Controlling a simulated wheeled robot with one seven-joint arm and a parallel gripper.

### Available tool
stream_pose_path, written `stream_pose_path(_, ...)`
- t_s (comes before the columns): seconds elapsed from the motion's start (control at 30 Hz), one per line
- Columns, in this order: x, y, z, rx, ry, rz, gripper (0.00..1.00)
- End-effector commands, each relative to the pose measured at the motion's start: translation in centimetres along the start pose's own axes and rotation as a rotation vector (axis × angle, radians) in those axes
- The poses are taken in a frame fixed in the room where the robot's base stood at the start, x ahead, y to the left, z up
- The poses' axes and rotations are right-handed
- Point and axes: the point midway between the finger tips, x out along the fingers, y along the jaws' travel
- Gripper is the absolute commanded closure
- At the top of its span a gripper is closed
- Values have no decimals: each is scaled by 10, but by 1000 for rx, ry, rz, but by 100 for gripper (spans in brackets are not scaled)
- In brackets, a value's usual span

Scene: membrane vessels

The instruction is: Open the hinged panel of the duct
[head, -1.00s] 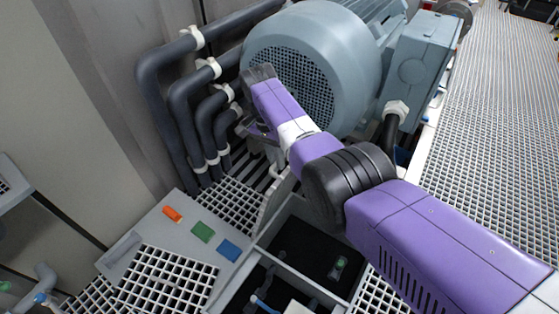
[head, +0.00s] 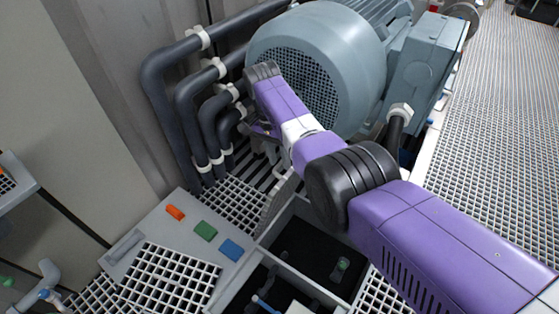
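The duct (head: 262,246) is a sunken floor channel with a pale rim and a dark inside, at bottom centre of the head view. A light grey panel (head: 276,205), which looks like its hinged panel, stands raised and steeply tilted along the far left rim. Part of the panel and the duct is hidden behind my purple arm. My gripper (head: 266,150) is beyond the panel's upper end, below my arm's far joint and mostly hidden by the arm. I cannot tell whether it touches the panel, or whether its fingers are open or shut.
A large grey-blue motor (head: 325,60) stands close behind my arm. Dark bent pipes (head: 185,110) run along the wall at left. Orange (head: 175,212), green (head: 205,231) and blue (head: 231,250) blocks lie on a grey plate. Grated walkway (head: 490,130) at right is clear.

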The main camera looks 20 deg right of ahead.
Motion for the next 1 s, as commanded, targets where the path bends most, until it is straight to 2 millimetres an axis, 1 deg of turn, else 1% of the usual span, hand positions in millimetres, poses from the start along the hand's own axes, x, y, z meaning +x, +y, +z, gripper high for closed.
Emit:
stream_pose_path(0.03,-9,0,0,0,1,-2,66)
stream_pose_path(0.2,-37,-1,0,-1,1,-3,66)
stream_pose_path(0.3,-52,0,1,-1,-1,-1,66)
stream_pose_path(0.4,-63,-1,1,-2,-2,0,66)
stream_pose_path(0.5,-67,0,2,-2,-3,1,66)
stream_pose_path(1.0,-66,0,2,-2,-2,2,66)
